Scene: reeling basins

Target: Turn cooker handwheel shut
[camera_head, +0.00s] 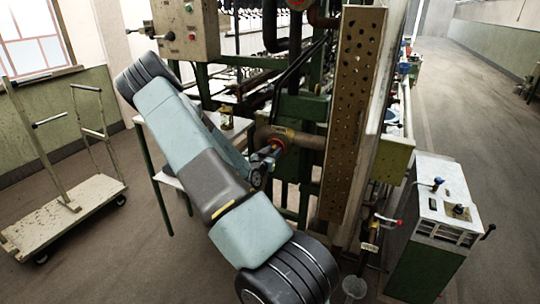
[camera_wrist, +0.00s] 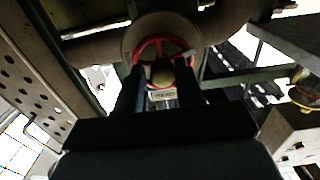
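The red cooker handwheel (camera_wrist: 160,42) shows at the upper middle of the wrist view, with a brass-coloured hub (camera_wrist: 162,72), in front of a round pipe flange. My gripper (camera_wrist: 162,74) has its two dark fingers apart, one on each side of the hub, with the tips overlapping the lower part of the wheel. I cannot tell whether they touch it. In the head view my gripper (camera_head: 265,166) is at the end of the rusty pipe (camera_head: 300,139), and the wheel is mostly hidden there.
A perforated metal post (camera_head: 352,110) stands close right of the pipe. A control box (camera_head: 186,28) is above left. A green-and-white cabinet (camera_head: 437,225) stands at right, and a flat trolley (camera_head: 68,212) at left. Open floor lies at far right.

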